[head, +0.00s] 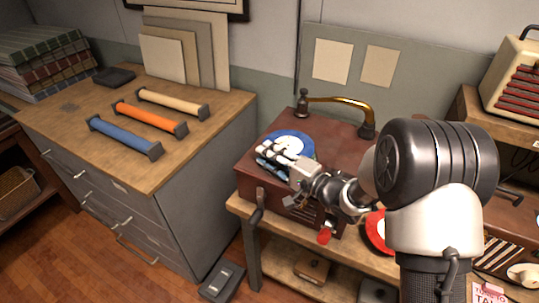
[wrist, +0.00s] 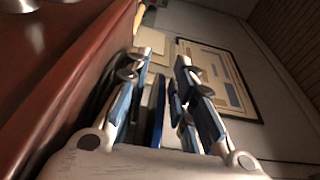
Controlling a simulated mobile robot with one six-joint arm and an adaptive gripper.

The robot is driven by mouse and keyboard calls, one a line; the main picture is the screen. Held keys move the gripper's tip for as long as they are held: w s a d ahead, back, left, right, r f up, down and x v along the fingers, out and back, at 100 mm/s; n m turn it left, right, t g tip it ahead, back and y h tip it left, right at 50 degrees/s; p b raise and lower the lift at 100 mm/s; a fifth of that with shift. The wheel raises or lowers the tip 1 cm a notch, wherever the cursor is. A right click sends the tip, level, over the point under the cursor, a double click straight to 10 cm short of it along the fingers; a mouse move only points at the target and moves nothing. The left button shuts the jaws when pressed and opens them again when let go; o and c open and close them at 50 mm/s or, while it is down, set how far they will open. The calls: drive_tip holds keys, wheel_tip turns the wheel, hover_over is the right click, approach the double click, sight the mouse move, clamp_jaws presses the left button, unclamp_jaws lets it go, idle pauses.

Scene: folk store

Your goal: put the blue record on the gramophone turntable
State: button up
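The blue record (head: 302,141) has a pale label and lies flat at the left of the gramophone (head: 315,125). The gramophone is a red-brown box with a curved brass arm (head: 345,102). My gripper (head: 268,152) is at the box's left front, over the record's near side, and hides part of it. In the wrist view my gripper (wrist: 162,62) has its blue-padded fingers apart. A thin dark-blue edge, apparently the record (wrist: 157,112), shows between them with space on the right. The turntable is mostly hidden; I cannot tell whether the record rests on it.
A red record (head: 375,232) lies right of the gramophone, partly behind my arm. A radio (head: 515,75) stands at the right.

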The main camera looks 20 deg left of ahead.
drive_tip(key=shift+r, duration=0.2)
drive_tip(key=p+v, duration=0.2)
drive_tip(key=v, duration=1)
drive_tip(key=shift+p, duration=0.4)
drive_tip(key=shift+d, duration=0.1)
